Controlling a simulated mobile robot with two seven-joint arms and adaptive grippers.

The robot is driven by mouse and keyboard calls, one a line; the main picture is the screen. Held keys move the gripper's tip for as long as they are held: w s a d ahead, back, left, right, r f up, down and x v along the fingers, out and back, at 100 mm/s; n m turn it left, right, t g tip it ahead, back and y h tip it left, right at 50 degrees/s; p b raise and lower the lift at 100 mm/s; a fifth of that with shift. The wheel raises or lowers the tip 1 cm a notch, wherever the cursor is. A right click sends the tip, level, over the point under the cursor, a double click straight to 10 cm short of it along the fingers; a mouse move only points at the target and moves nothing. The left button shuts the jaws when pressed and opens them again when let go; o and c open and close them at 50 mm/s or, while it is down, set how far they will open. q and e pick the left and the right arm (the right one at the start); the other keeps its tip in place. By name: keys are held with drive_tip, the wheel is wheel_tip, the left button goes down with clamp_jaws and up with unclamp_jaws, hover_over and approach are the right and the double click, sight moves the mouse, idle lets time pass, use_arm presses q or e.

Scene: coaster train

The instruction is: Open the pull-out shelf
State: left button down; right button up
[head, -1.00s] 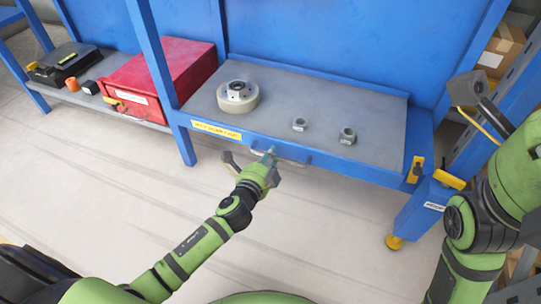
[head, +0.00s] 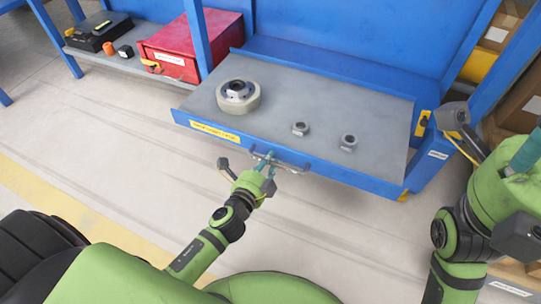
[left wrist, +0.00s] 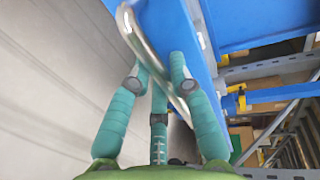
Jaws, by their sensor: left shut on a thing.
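The pull-out shelf (head: 310,91) is a grey tray with a blue front and a yellow label, in the middle of the head view. It sticks out in front of the blue rack posts. Its metal bar handle (head: 295,168) is on the front face; the handle also crosses the left wrist view (left wrist: 148,48). My left gripper (head: 267,164) is shut on the handle, its teal fingers around the bar in the left wrist view (left wrist: 160,75). My right gripper (head: 525,152) shows only partly at the right edge, away from the shelf; its jaws are unclear.
A pale wheel with a dark hub (head: 238,96) and two metal nuts (head: 300,128) (head: 348,142) lie on the shelf. A red box (head: 190,47) and a black case (head: 98,30) stand on the left rack. The floor (head: 120,140) before the shelf is clear.

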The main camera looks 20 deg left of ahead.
use_arm(q)
drive_tip(key=shift+s, duration=0.5)
drive_tip(key=c, duration=1.1)
unclamp_jaws()
drive_tip(key=v, duration=1.2)
